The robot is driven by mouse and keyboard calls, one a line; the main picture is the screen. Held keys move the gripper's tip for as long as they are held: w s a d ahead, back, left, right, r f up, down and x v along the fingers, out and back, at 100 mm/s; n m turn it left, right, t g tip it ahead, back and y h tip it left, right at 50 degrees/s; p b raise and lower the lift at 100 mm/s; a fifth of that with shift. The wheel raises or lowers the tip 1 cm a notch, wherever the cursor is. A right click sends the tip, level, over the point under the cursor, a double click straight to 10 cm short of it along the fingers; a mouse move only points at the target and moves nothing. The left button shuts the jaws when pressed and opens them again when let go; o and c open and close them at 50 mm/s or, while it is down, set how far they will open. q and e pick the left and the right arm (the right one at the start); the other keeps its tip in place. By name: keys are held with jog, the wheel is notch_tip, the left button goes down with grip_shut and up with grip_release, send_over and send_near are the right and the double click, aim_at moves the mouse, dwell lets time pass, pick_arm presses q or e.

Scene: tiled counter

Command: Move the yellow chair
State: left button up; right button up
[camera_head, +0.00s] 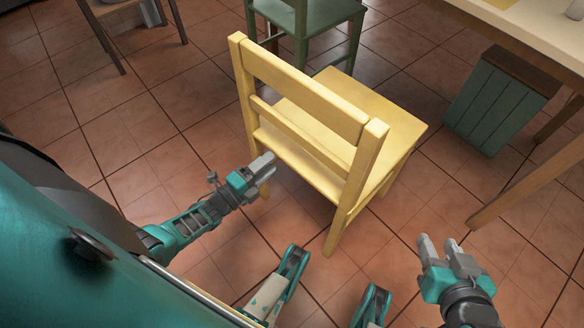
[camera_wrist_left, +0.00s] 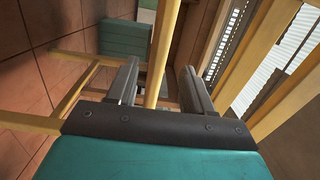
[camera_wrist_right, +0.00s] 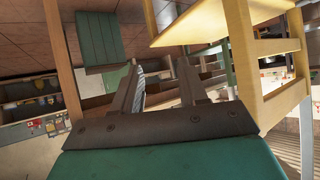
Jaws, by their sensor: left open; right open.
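The yellow chair (camera_head: 305,110) stands upright on the tiled floor in the middle of the head view, its backrest towards me. My left gripper (camera_head: 268,165) is open beside the chair's back on the left. In the left wrist view a yellow bar of the chair (camera_wrist_left: 163,50) shows between the fingers of my left gripper (camera_wrist_left: 158,75); I cannot tell whether they touch it. My right gripper (camera_head: 440,243) is open and empty, right of the chair and apart from it. In the right wrist view the chair (camera_wrist_right: 245,50) is right of my right gripper's fingers (camera_wrist_right: 158,75).
A green chair (camera_head: 310,22) stands just behind the yellow chair. A green slatted box (camera_head: 490,105) and a wooden table (camera_head: 510,25) are at the right, with a table leg (camera_head: 530,180) near my right gripper. A stool (camera_head: 105,25) stands upper left. Bare tiles lie left of the chair.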

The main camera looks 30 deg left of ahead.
aim_at(278, 156)
pick_arm(q)
jog(key=x, duration=0.6)
grip_shut()
dwell(0.4)
dwell(1.0)
